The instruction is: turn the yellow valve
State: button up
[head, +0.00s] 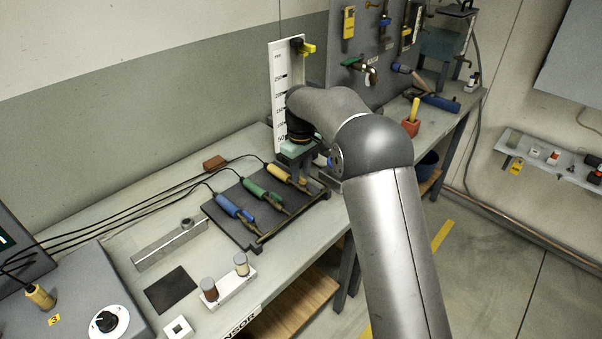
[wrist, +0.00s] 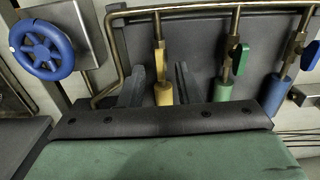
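The yellow valve (wrist: 160,62) is on a brass pipe in the wrist view, with a yellow sleeve (wrist: 163,94) at the pipe's end. In the head view its yellow part (head: 279,173) lies on the dark plate, partly hidden by my gripper. My gripper (wrist: 158,78) is open, with one dark finger on each side of the yellow valve's line in the wrist view. No contact shows, and I cannot tell the height gap. In the head view my gripper (head: 301,176) points down over the plate's far right end.
A green valve (wrist: 239,56) and a blue valve (wrist: 312,55) stand on parallel lines to the right in the wrist view. A blue handwheel (wrist: 40,48) is at upper left. A brass pipe (wrist: 190,9) runs across the top. A white scale board (head: 287,80) stands behind my gripper.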

jog(key=shift+f, duration=0.7)
grip_shut()
